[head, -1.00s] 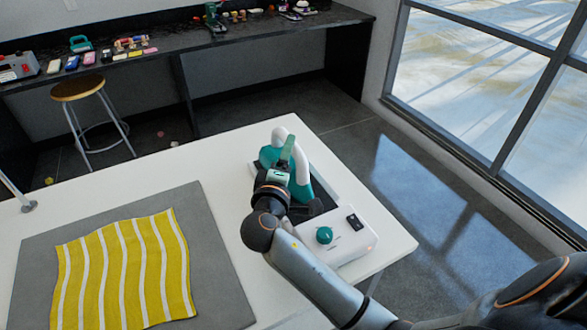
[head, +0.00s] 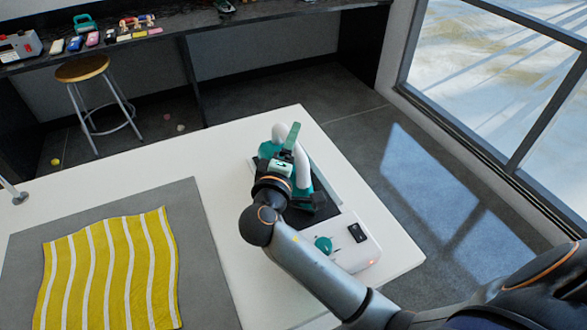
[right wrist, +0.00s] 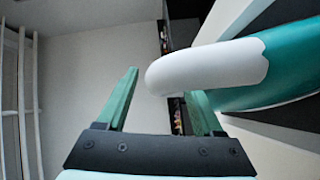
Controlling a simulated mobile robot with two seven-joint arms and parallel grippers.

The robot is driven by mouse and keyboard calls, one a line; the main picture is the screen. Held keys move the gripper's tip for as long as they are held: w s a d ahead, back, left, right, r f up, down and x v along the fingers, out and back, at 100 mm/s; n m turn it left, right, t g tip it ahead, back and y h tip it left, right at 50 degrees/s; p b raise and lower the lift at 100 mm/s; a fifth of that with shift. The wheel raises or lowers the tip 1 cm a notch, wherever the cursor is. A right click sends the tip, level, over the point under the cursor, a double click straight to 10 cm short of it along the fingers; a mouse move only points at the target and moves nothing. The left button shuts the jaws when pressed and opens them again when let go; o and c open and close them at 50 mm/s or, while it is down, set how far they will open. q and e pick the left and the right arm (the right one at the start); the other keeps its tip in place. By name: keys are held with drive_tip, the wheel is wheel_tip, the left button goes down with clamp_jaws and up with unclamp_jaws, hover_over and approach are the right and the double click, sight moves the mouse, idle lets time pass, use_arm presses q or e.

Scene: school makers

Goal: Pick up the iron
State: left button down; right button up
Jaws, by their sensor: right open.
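The iron (head: 302,163), teal with a white looped handle, sits on a dark rest beside a white station (head: 355,258) with a teal knob, near the table's right end. My right gripper (head: 288,142) is at the iron, its green fingers by the handle, and hides part of the iron. In the right wrist view, the fingers (right wrist: 160,105) are spread apart. The white handle end (right wrist: 210,66) crosses over the right fingertip and reaches into the gap as seen; its depth relative to the fingers is unclear. My left gripper is not in view.
A grey mat (head: 208,250) with a yellow striped cloth (head: 110,270) covers the table's left part. A metal rod (head: 14,190) stands at the left edge. A stool (head: 84,69) and a dark counter (head: 170,25) with small items are behind. Bare white tabletop (head: 225,155) lies left of the iron.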

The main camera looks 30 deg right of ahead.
clamp_jaws()
idle(0.6)
idle(0.8)
drive_tip(key=shift+r, duration=0.15)
